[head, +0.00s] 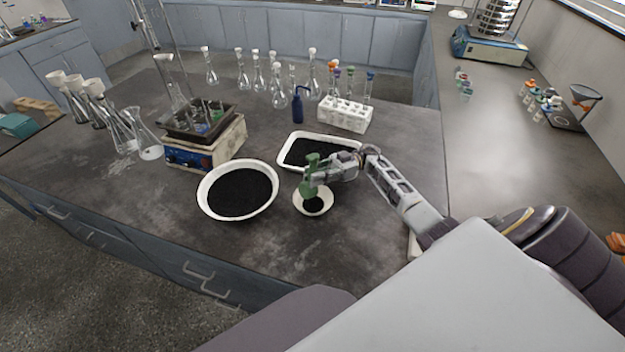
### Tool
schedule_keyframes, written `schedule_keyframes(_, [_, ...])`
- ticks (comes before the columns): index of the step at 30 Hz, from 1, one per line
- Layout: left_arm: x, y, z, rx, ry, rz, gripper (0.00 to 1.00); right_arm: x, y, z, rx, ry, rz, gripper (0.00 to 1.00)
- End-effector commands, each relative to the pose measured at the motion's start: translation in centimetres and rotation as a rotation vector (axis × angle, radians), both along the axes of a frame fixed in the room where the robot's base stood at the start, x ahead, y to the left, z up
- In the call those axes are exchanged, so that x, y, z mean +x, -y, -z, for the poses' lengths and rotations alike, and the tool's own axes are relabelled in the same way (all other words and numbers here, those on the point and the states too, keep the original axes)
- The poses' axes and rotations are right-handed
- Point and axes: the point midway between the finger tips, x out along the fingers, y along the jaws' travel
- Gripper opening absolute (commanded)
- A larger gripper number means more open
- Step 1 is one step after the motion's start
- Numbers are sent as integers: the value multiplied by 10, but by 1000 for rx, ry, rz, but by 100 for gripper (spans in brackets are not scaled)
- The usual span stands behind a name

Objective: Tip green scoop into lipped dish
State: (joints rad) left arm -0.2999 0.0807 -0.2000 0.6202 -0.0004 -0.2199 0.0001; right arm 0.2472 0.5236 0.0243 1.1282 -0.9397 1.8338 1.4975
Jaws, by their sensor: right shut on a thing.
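The green scoop (309,174) is held by my right gripper (317,178), which is shut on it. The scoop stands steeply tilted, its lower end over the small white lipped dish (326,204). Some black grains (313,205) lie in this dish. Whether the scoop still holds any grains cannot be told, as its hollow is hidden. My left gripper is not in view.
A large white round bowl (207,205) of black grains stands to the left of the dish. A white rectangular tray (284,151) of black grains lies behind it. A shaker (204,150), a blue bottle (297,108) and a tube rack (345,115) stand farther back. The front right tabletop is clear.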

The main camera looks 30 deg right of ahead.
Motion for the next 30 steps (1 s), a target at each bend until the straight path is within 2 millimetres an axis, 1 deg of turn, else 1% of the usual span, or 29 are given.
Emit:
schedule_keyframes(1, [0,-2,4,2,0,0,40,1,1,2,18,-1,0,0])
schedule_keyframes(6, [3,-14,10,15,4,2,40,1,5,3,75,-9,0,0])
schedule_keyframes(10, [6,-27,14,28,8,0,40,1,8,3,113,-14,0,0])
schedule_keyframes(13, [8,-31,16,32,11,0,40,1,10,3,134,-17,0,0])
schedule_keyframes(30, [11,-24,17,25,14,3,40,2,11,2,153,-18,0,0])
